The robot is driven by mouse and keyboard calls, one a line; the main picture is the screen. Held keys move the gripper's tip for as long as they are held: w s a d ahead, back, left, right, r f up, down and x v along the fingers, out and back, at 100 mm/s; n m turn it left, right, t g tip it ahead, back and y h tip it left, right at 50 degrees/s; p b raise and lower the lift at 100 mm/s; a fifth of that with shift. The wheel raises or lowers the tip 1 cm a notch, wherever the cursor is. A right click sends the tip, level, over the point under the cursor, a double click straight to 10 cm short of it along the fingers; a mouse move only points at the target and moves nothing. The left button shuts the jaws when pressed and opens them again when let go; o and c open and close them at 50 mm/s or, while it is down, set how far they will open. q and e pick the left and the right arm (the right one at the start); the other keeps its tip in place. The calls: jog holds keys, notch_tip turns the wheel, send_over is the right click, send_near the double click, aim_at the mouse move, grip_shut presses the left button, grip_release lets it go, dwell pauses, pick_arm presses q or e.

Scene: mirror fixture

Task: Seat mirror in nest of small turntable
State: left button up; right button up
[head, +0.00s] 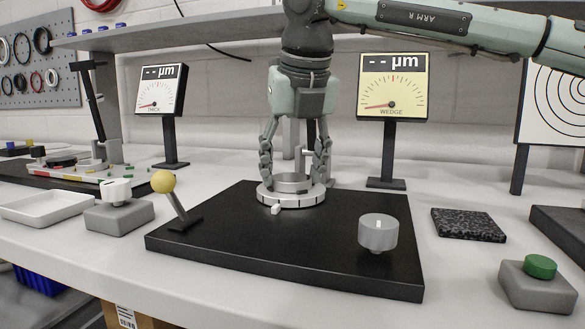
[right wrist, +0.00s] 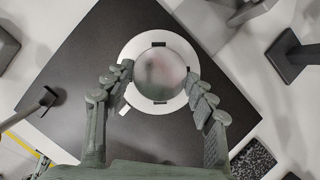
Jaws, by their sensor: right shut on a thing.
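My right gripper (head: 292,178) reaches straight down over the small turntable (head: 291,200), a white ring with dark marks on the black base plate. Its fingers are shut on the mirror (head: 292,184), a round grey disc with a shiny face. In the right wrist view the mirror (right wrist: 160,76) lies roughly centred over the white turntable (right wrist: 130,52), with a fingertip at its left and right sides. Dark pads show at two opposite edges. The mirror is at or just above the turntable's top; I cannot tell whether it rests in the nest. My left gripper is not in view.
The black base plate (head: 250,250) also bears a grey knob (head: 378,233) and a yellow-ball lever (head: 175,195). A WEDGE gauge (head: 393,88) and a THICK gauge (head: 159,90) stand behind. A granite slab (head: 467,224) and green button (head: 540,267) are at right.

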jog(key=o, duration=1.3)
jog(key=shift+r, duration=0.15)
jog(key=shift+r+p, duration=1.1)
jog(key=shift+r, duration=0.3)
jog(key=shift+o, duration=0.2)
jog(key=o, duration=0.4)
